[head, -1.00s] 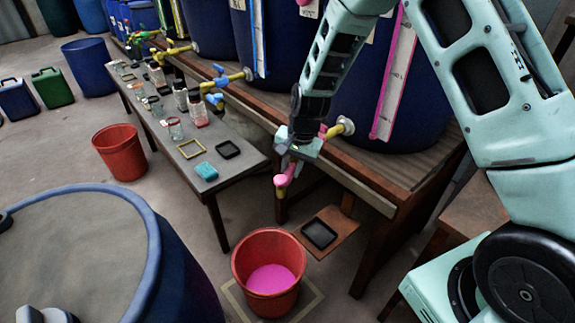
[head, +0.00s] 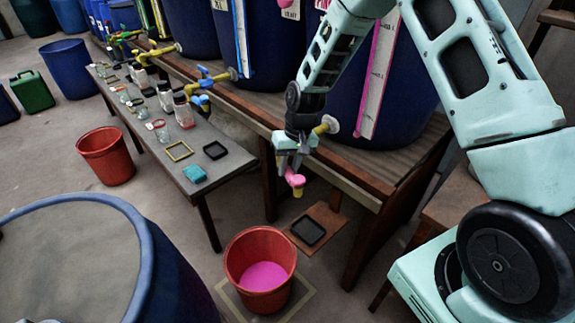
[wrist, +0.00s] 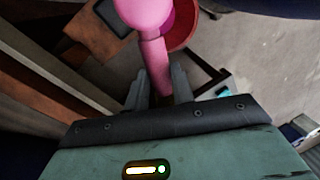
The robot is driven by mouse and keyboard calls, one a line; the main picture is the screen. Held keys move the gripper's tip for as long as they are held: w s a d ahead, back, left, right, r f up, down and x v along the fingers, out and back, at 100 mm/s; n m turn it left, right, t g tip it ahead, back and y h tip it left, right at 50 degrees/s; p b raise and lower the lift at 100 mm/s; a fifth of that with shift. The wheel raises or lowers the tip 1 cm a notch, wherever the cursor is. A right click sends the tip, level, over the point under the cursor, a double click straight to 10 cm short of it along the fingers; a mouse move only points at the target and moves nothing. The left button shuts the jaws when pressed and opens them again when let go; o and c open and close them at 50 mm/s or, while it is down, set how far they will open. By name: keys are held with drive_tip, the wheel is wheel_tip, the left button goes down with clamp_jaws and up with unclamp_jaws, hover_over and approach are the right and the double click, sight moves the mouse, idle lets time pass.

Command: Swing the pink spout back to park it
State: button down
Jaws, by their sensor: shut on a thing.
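The pink spout (head: 294,178) hangs from a yellow tap (head: 327,125) on the blue vat (head: 395,110) at the right, at the bench's front edge. My gripper (head: 291,160) is shut on the spout's pink arm. In the wrist view, the pink arm (wrist: 153,55) runs between my two fingers (wrist: 158,88), and the thicker pink outlet lies beyond them. My gripper hides part of the spout and its joint. A red bucket (head: 233,268) with pink liquid stands on the floor below, left of the spout in the head view. The bucket also shows behind the spout in the wrist view (wrist: 183,32).
A black tray (head: 308,231) lies on a brown board under the bench. A low table (head: 225,180) with bottles, trays and a blue sponge stands left of my gripper. A large blue drum (head: 165,270) is at front left. Another red bucket (head: 106,155) is farther back.

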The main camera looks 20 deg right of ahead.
idle(0.4)
drive_tip(key=c, duration=1.2)
unclamp_jaws()
drive_tip(key=shift+r, duration=0.1)
drive_tip(key=d+r, duration=0.1)
drive_tip(key=r, duration=0.7)
drive_tip(key=d+r+p, duration=0.1)
drive_tip(key=d+r, duration=0.1)
drive_tip(key=r, duration=0.7)
drive_tip(key=shift+d, duration=0.25)
drive_tip(key=shift+s, duration=0.1)
